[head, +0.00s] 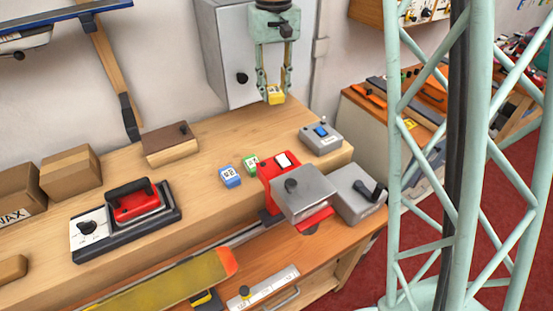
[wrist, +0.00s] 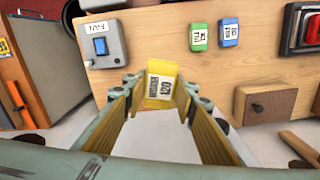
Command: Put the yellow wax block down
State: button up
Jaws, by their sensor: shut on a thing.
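The yellow wax block (head: 276,96) has a white label and is held at the tips of my gripper (head: 274,88), near the back right of the wooden bench (head: 215,145). My gripper points down with its fingers shut on the block's sides.
A grey box with a blue switch (head: 321,138) stands at the bench's right end. A red and grey device (head: 300,190) is in front. Bare wood lies between the gripper and the small blocks.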

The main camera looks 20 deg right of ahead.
jog(key=shift+s+f, duration=0.1)
jog(key=shift+f, duration=0.05)
jog(key=shift+s+f+p, duration=0.25)
jog(key=shift+f+p, duration=0.45)
jog(key=shift+p, duration=0.35)
jog(key=s+f+n+p, duration=0.3)
jog(key=s+f+p, duration=0.3)
jog(key=f+p, duration=0.2)
jog(key=shift+f, duration=3.05)
jog(key=shift+f, duration=1.9)
